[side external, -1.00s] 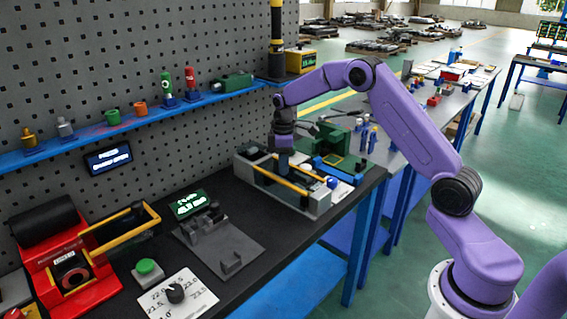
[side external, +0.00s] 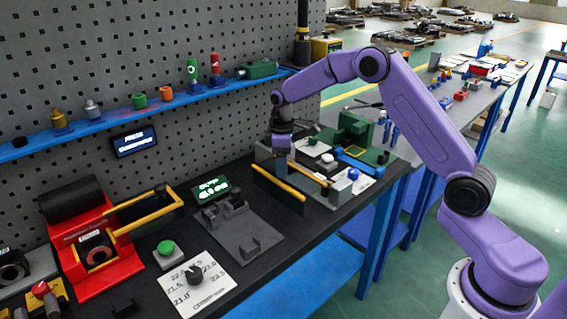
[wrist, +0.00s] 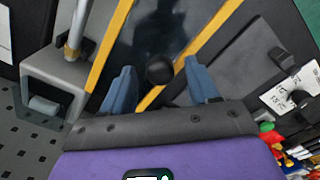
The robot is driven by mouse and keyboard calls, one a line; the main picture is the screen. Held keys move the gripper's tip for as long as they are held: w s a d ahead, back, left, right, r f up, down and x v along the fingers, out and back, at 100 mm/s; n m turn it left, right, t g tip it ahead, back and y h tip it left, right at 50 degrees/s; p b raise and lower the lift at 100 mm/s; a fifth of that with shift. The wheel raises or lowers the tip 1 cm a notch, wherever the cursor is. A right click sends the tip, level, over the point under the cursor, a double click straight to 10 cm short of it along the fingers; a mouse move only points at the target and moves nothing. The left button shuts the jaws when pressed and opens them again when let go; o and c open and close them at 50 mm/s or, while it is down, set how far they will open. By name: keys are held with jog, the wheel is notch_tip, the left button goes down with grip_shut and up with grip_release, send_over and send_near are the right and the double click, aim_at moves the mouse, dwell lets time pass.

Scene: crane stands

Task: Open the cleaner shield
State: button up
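The cleaner shield (side external: 279,184) is a dark panel with yellow bars along its long edges. It lies at the left of the grey cleaner station (side external: 319,196) and sticks out past it. In the wrist view the shield (wrist: 145,35) runs between two yellow bars, with a round black knob (wrist: 160,69) on it. My gripper (side external: 281,172) points down over the shield. In the wrist view my gripper (wrist: 160,72) has its blue-grey fingers apart, one on each side of the knob, with gaps visible. Finger contact with the panel is not clear.
A grey fixture plate (side external: 232,240), a green-lit display (side external: 213,188) and a red machine (side external: 95,250) with its own yellow-framed cover stand to the left. A green block device (side external: 355,130) stands behind the station. The blue shelf (side external: 150,115) runs along the pegboard.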

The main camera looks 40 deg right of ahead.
notch_tip(320, 180, up, 17)
jog(key=shift+r, duration=0.2)
dwell(0.7)
jog(key=shift+s, duration=0.1)
jog(key=s+a+f+n, duration=0.1)
jog(key=s+a, duration=0.5)
jog(key=s, duration=0.4)
jog(key=s+a+f+n, duration=0.1)
jog(key=s+a, duration=0.5)
jog(key=s, duration=0.4)
jog(key=s+d+f, duration=0.3)
jog(key=s, duration=0.7)
jog(key=s+d+f+n, duration=0.1)
jog(key=s+d+f, duration=0.1)
jog(key=s, duration=0.9)
jog(key=shift+s+d+f+n, duration=0.3)
jog(key=shift+d+f, duration=0.1)
jog(key=shift+f, duration=0.3)
